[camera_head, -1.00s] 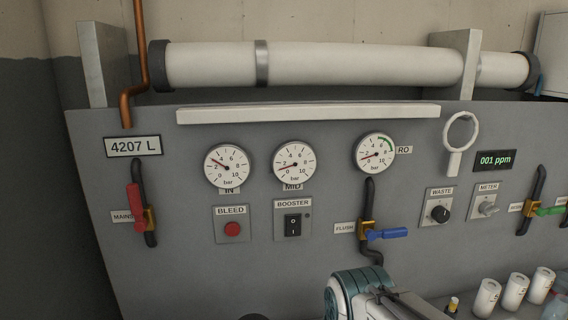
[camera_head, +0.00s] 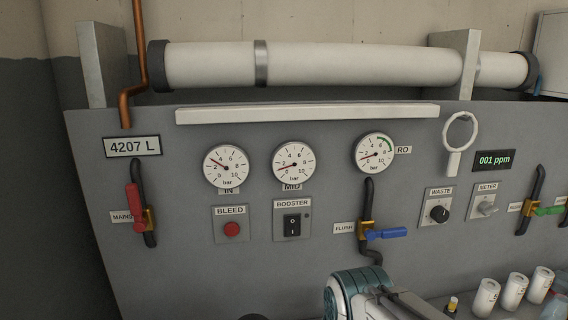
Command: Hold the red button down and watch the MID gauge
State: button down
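The red button (camera_head: 232,229) sits on a square plate labelled BLEED, below the IN gauge on the grey panel. Nothing touches it in this view. The MID gauge (camera_head: 294,166) is a round white dial in bar, right of the IN gauge (camera_head: 226,166). Its red needle points left and slightly down, near the low end of the scale. The IN needle points to the upper left, between about 2 and 4. Part of my arm shows at the bottom centre-right, below the panel's controls. My gripper's fingers are not in view.
A BOOSTER rocker switch (camera_head: 292,225) is right of the button. A red-handled MAINS valve (camera_head: 136,209) is at left, and a blue-handled FLUSH valve (camera_head: 384,234) is at right. The RO gauge (camera_head: 374,153) is further right.

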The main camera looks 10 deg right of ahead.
aim_at(232, 228)
jog(key=z, duration=2)
jog(key=k, duration=1)
jog(key=u, duration=0.9)
jog(key=i, duration=0.5)
